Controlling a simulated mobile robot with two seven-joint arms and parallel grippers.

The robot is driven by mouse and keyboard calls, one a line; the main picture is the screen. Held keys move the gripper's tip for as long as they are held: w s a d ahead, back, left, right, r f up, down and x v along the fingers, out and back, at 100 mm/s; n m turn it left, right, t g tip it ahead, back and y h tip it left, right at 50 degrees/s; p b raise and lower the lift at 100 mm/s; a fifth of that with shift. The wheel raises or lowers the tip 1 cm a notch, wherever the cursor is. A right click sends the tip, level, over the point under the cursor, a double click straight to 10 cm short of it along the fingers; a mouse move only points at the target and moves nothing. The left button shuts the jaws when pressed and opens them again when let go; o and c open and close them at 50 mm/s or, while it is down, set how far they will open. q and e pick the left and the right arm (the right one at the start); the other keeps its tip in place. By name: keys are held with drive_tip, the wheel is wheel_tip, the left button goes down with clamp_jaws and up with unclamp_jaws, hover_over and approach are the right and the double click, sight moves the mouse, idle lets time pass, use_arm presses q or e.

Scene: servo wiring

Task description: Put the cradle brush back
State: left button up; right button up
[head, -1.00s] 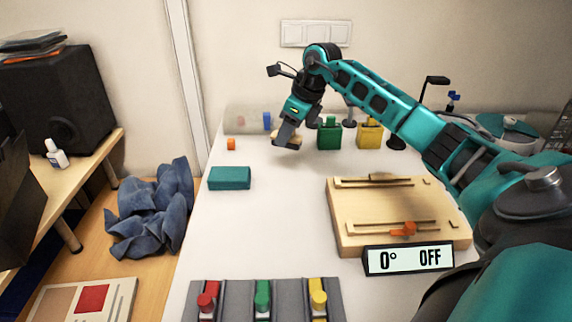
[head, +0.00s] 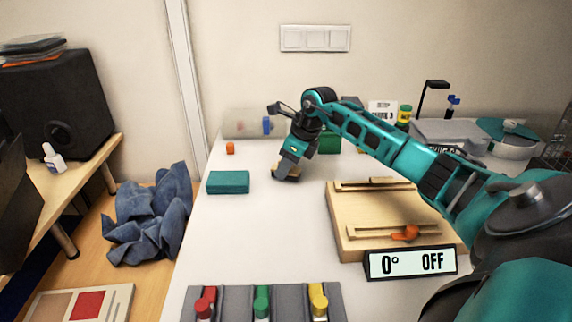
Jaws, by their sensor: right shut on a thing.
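My right gripper (head: 288,164) is over the white table, pointing down, shut on a small tan and dark thing that looks like the brush (head: 286,176). The brush is mostly hidden by the fingers. It is low over the table, between the teal block and the wooden board; I cannot tell whether it touches the surface. The wooden board (head: 350,222) has two slotted rails and an orange lever. I cannot make out which thing is the brush's cradle. My left gripper is not in view.
A teal block (head: 228,182) lies left of the gripper. A small orange cube (head: 230,148) and a green container (head: 329,141) stand behind. A display (head: 411,263) reads 0° OFF. A grey rack (head: 233,302) with red, green and yellow pieces is in front. The mid-table is clear.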

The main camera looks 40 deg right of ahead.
drive_tip(key=o, duration=1)
drive_tip(key=shift+r, duration=0.2)
drive_tip(key=p+v, duration=0.1)
drive_tip(key=v, duration=1.1)
drive_tip(key=shift+p, duration=0.35)
drive_tip(key=shift+f, duration=0.1)
